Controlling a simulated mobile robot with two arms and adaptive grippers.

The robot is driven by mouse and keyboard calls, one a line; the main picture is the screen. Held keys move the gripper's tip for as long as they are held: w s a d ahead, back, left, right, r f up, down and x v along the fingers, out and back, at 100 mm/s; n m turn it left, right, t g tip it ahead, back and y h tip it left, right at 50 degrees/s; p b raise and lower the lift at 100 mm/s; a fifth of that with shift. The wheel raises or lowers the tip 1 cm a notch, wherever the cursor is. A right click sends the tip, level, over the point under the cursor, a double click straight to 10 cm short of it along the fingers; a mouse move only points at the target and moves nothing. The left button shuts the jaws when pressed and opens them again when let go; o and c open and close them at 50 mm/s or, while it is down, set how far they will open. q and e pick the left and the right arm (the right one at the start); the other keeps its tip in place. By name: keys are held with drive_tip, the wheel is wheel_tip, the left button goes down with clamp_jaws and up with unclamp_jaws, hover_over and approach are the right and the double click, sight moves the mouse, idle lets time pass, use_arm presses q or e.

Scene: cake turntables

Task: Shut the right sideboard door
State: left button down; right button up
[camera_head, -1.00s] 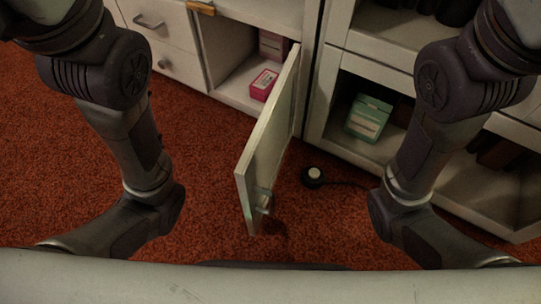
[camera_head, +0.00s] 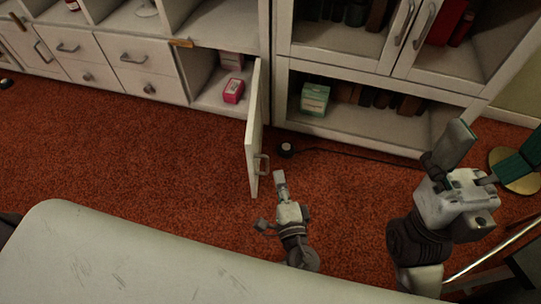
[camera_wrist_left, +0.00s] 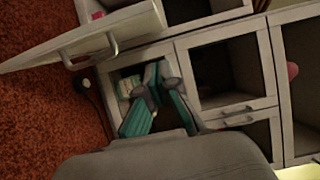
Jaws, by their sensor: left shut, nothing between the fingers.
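The right sideboard door (camera_head: 253,130) is white and stands wide open, sticking out over the carpet from the sideboard (camera_head: 205,65). Its metal handle (camera_head: 263,164) is on the face turned to the right. In the left wrist view the door (camera_wrist_left: 85,38) is at upper left. My left gripper (camera_head: 280,176) is shut and empty, low in front of the bookcase, just right of the door's free end; I cannot tell whether they touch. Its teal fingers (camera_wrist_left: 160,78) also show in the left wrist view. My right gripper (camera_head: 485,145) is at the right, its fingers apart.
Pink boxes (camera_head: 233,91) are inside the open compartment. A black puck (camera_head: 286,149) with a cable lies on the carpet right of the door. The bookcase (camera_head: 345,136) holds a green box (camera_head: 315,98).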

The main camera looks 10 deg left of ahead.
use_arm(q)
drive_tip(key=w+a+b, duration=0.3)
drive_tip(key=w+a, duration=0.5)
drive_tip(key=shift+w+a, duration=0.15)
drive_tip(key=shift+a+f, duration=0.1)
